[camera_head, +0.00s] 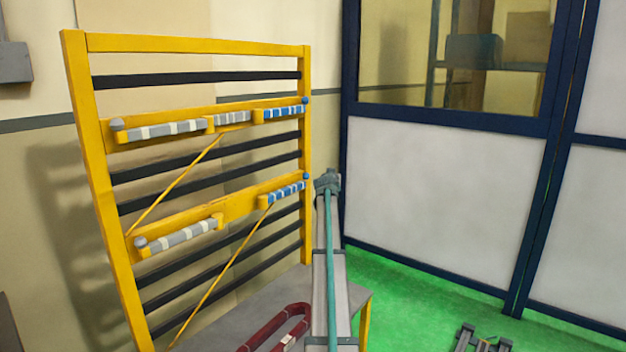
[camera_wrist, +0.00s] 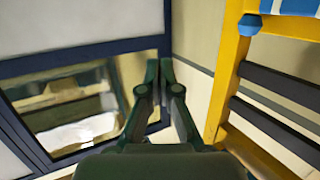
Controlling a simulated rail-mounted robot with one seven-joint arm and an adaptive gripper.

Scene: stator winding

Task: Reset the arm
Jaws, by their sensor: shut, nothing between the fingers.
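My gripper (camera_wrist: 160,68) shows in the wrist view. Its two dark green fingers are together at the tips with nothing between them. It is in open air, apart from the rack. The yellow rack (camera_wrist: 230,75) with a blue knob stands to its right there, and a dark blue wall frame with a window lies to its left. In the head view I cannot make out the gripper with certainty.
The yellow rack (camera_head: 82,170) has black crossbars and carries grey and blue banded rods. A grey table (camera_head: 357,293) below it holds a dark red loop (camera_head: 262,335). A grey beam (camera_head: 338,290) with a teal strip rises before the rack. Green floor lies at right.

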